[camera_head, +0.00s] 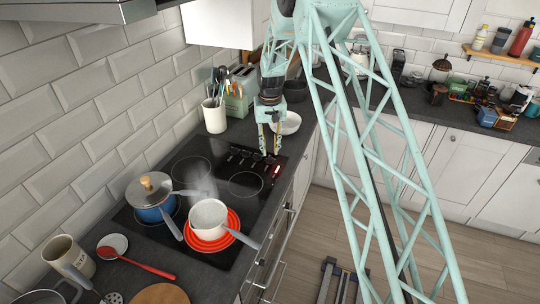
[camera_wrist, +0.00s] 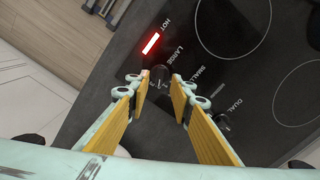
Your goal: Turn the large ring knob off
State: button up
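The large ring knob (camera_wrist: 158,78) is a small dark knob beside the printed word LARGE on the black glass hob (camera_head: 226,204). My gripper (camera_wrist: 161,80) is open, with its yellow-padded fingers on either side of this knob. The right finger appears apart from it; whether the left touches it I cannot tell. In the camera_head view my gripper (camera_head: 269,152) points down at the far end of the hob. A ring (camera_head: 213,243) glows orange-red under a white saucepan (camera_head: 209,218). A red HOT light (camera_wrist: 151,43) is lit.
Another dark knob (camera_wrist: 223,122) sits close to my right finger, near the word DUAL. A blue pot (camera_head: 149,193) with a lid stands at the left of the hob. A white bowl (camera_head: 289,123) and a utensil pot (camera_head: 214,117) are beyond the hob.

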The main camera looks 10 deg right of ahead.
aim_at(270, 157)
jog(key=shift+f, duration=1.85)
jog(key=shift+c, duration=0.2)
grip_shut()
